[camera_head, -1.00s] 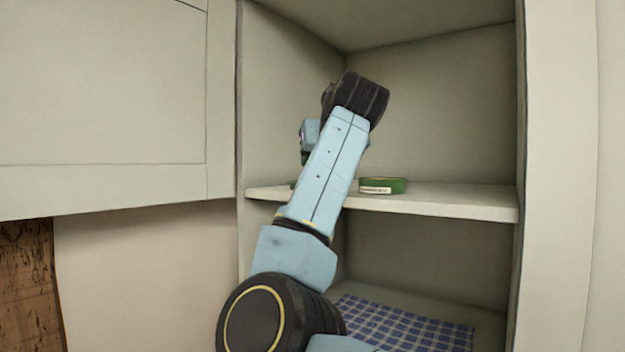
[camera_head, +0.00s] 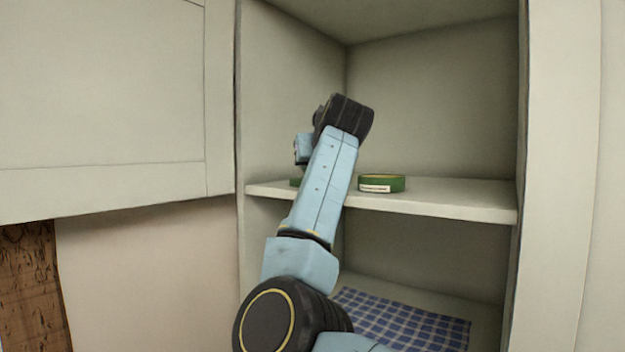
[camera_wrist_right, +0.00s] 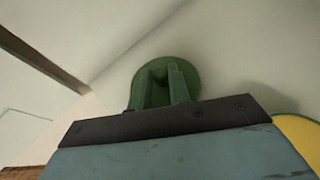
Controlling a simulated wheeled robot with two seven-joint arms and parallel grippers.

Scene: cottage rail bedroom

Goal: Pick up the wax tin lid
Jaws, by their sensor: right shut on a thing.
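The wax tin lid (camera_wrist_right: 192,78) is a round green disc under my right gripper in the right wrist view. In the head view only a small green piece of the lid (camera_head: 295,182) shows at the shelf, left of my arm. My right gripper (camera_wrist_right: 157,72) is shut on the lid, its two fingers close together against it. In the head view my right arm hides most of the gripper and lid. I cannot tell whether the lid touches the shelf. My left gripper is not in view.
An open green tin (camera_head: 382,184) with a yellow inside and white label stands right of my arm on the cupboard shelf (camera_head: 450,198). A blue checked cloth (camera_head: 405,322) lies on the level below. The shelf's right part is clear. Cupboard walls flank my arm.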

